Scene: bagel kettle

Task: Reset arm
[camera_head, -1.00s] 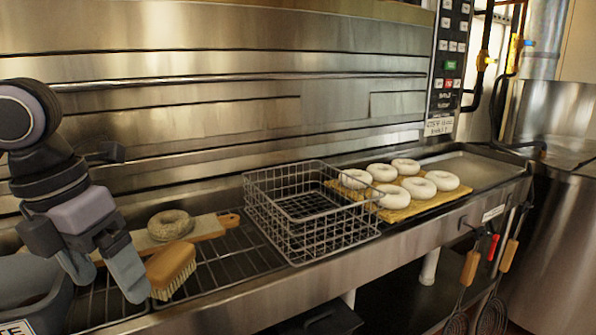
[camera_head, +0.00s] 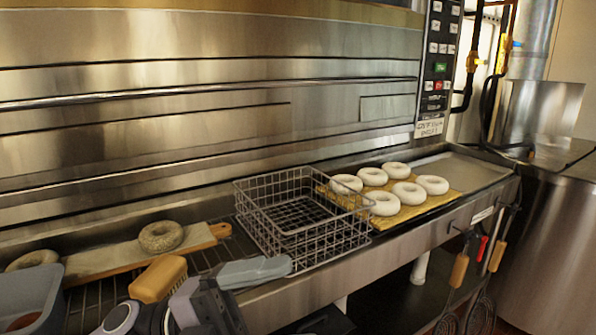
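My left gripper (camera_head: 258,271) is at the bottom of the head view, left of centre. One pale grey finger shows clearly, pointing right toward the wire basket's lower left side; the other finger cannot be made out, so its opening is unclear. The wrist is low in the picture, in front of the brush. My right gripper is not in view.
An empty wire basket (camera_head: 300,215) stands mid-counter. Several pale bagels lie on a yellow board (camera_head: 411,211) to its right. A seeded bagel (camera_head: 161,237) and another (camera_head: 32,260) lie on a wooden board (camera_head: 110,258). A grey bin (camera_head: 25,295) is at lower left.

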